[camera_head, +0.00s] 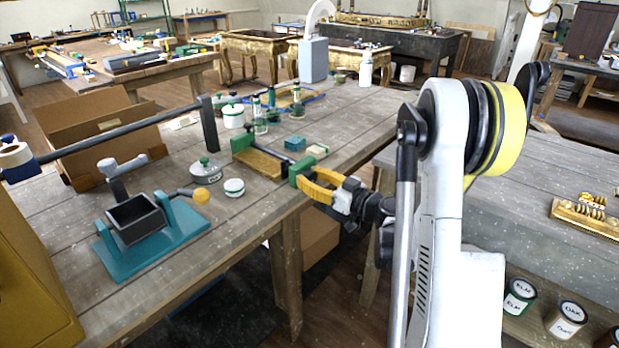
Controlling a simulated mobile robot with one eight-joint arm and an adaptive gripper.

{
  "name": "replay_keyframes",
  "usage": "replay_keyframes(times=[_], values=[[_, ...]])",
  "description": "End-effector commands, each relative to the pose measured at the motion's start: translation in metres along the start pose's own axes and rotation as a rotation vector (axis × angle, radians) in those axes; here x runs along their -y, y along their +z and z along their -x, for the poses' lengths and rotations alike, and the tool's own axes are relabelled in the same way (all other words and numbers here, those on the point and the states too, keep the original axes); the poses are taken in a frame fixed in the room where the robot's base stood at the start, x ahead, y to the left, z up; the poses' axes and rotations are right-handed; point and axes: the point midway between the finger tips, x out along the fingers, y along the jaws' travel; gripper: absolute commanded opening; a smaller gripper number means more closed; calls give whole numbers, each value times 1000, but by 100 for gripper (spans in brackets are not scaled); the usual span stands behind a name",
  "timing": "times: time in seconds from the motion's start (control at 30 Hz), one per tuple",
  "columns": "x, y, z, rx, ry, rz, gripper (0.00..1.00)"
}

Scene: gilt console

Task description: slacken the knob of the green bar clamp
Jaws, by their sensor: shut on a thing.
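The green bar clamp (299,169) lies on the wooden table near its right edge, with one green jaw at the far left and another by my gripper. A dark bar runs between the jaws. A yellow-brown wooden piece (261,165) sits between the jaws. My gripper (310,184), with yellow fingers, reaches in from the right at the clamp's near end. It is shut at the clamp's knob, which is mostly hidden by the fingers.
A teal stand with a dark pot (137,219), lidded white pots (206,168), green bottles (260,121) and a small teal block (295,143) share the tabletop. A cardboard box (95,127) stands at the left. The table's front edge runs below my gripper.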

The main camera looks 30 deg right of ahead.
Motion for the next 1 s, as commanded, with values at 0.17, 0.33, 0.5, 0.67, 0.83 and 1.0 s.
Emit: replay_keyframes(times=[0.17, 0.33, 0.5, 0.67, 0.83, 1.0], values=[[0, 0, 0, 1, -1, 116, 4], [0, 1, 0, 1, -1, 194, 4], [0, 1, 0, 2, -1, 236, 4], [0, 1, 0, 2, -1, 253, 4], [0, 1, 0, 2, -1, 255, 4], [0, 1, 0, 3, -1, 254, 4]])
